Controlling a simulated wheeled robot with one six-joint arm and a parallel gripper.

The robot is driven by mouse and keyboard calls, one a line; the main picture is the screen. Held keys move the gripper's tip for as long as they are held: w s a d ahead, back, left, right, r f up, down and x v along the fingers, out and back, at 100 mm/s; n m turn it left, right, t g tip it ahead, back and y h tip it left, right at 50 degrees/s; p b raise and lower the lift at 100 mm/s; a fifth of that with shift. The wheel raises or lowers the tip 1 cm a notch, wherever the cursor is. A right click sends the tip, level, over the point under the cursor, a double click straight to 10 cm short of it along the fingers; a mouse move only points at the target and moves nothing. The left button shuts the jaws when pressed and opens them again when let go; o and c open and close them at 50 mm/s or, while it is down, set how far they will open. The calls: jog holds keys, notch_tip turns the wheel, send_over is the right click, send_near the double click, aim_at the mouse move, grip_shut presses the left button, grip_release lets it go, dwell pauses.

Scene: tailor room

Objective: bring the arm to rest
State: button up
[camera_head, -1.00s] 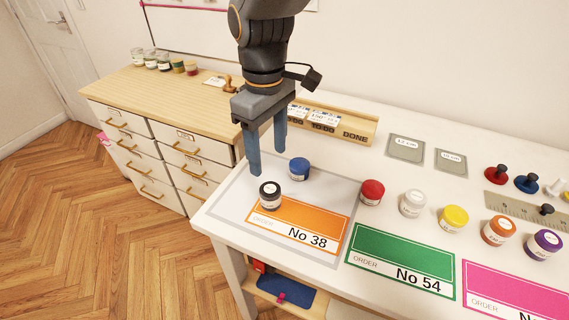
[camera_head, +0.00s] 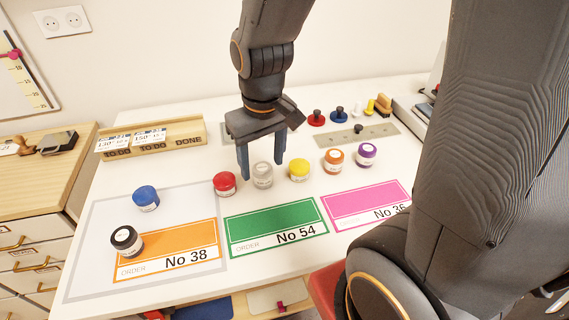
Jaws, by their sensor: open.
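My gripper (camera_head: 261,166) points down with its two blue fingers apart, and nothing shows held between them. It is over the back middle of the white table (camera_head: 85,222). In the picture its fingers overlap the area by the white jar (camera_head: 263,174). I cannot tell how high above the table the fingertips are. My dark arm (camera_head: 275,50) comes down from the top, and a large link of it fills the right side of the view.
Red (camera_head: 225,183), yellow (camera_head: 299,170), orange (camera_head: 333,160) and purple (camera_head: 366,154) jars stand near the gripper. Blue (camera_head: 145,198) and black (camera_head: 126,241) jars stand at left by the orange card (camera_head: 170,256). A wooden card rack (camera_head: 150,140) is behind.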

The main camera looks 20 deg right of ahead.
jog(key=d, duration=0.1)
jog(key=s+d+m, duration=0.1)
jog(key=d, duration=0.1)
jog(key=s+d+f+m, duration=0.1)
jog(key=shift+s+d, duration=0.25)
jog(key=shift+d, duration=0.15)
jog(key=shift+f+b, duration=0.5)
jog(key=shift+f, duration=0.05)
